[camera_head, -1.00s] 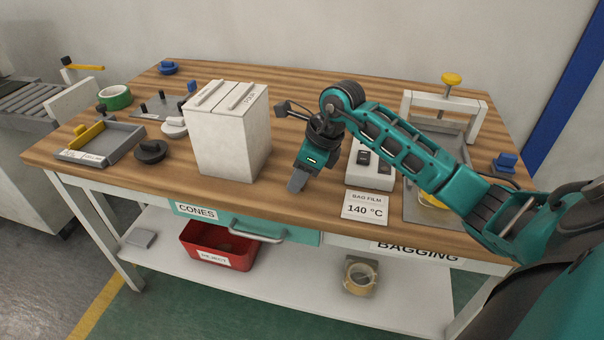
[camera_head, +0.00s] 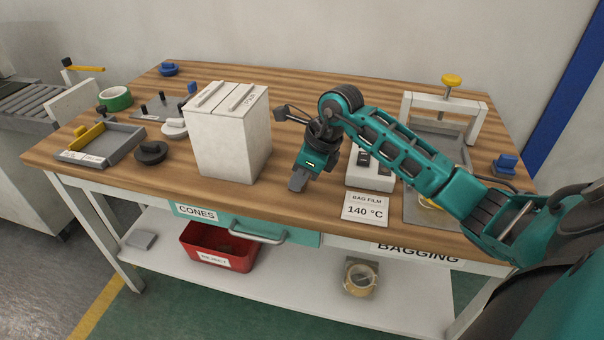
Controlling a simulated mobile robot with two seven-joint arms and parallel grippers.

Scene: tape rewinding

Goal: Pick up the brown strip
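I cannot pick out a separate brown strip on the wood-grain bench top (camera_head: 330,87). A tan tape roll (camera_head: 360,279) sits on the lower shelf below the bench front. My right gripper (camera_head: 297,184) points down above the front part of the bench, between the white box (camera_head: 228,135) and the 140 °C card (camera_head: 365,208). Its grey fingers overlap in this view, so their gap does not show. No held thing is visible at them. My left gripper is out of view.
A white switch box (camera_head: 368,172) stands right of the gripper, with a press (camera_head: 445,104) behind. A grey tray (camera_head: 100,145), dark knob (camera_head: 151,152) and green tape ring (camera_head: 115,98) lie left. A red reject bin (camera_head: 217,247) is on the lower shelf.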

